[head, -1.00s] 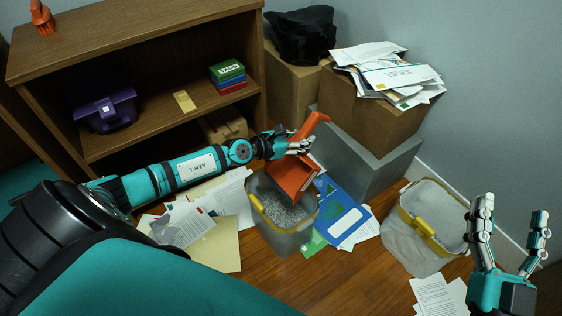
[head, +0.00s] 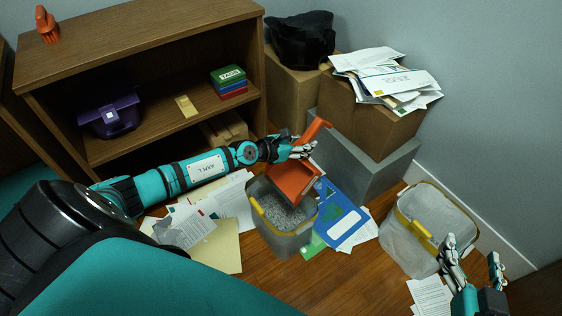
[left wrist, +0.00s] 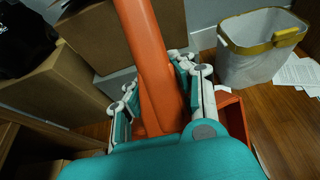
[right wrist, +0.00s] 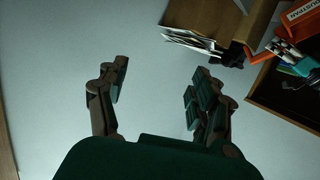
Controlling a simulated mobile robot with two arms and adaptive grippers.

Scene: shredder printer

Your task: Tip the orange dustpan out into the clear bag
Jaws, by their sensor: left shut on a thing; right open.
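The orange dustpan (head: 289,183) is tilted over a grey bin (head: 282,240) holding grey shreds (head: 283,212), its pan low at the bin's mouth. My left gripper (head: 300,149) is shut on its handle, also orange in the left wrist view (left wrist: 151,65). In the right wrist view the dustpan (right wrist: 302,14) shows at the top right. A second bin (head: 405,250) with a yellow rim stands to the right; its pale inside may be the clear bag, but I cannot tell. My right gripper (head: 472,254) is open and empty in front of that bin.
Papers (head: 215,225) and a blue folder (head: 342,212) lie around the shred bin. A grey box (head: 368,155) and a carton with papers (head: 372,110) stand behind it. A wooden shelf (head: 150,45) is at the left. Wooden floor between the bins is partly clear.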

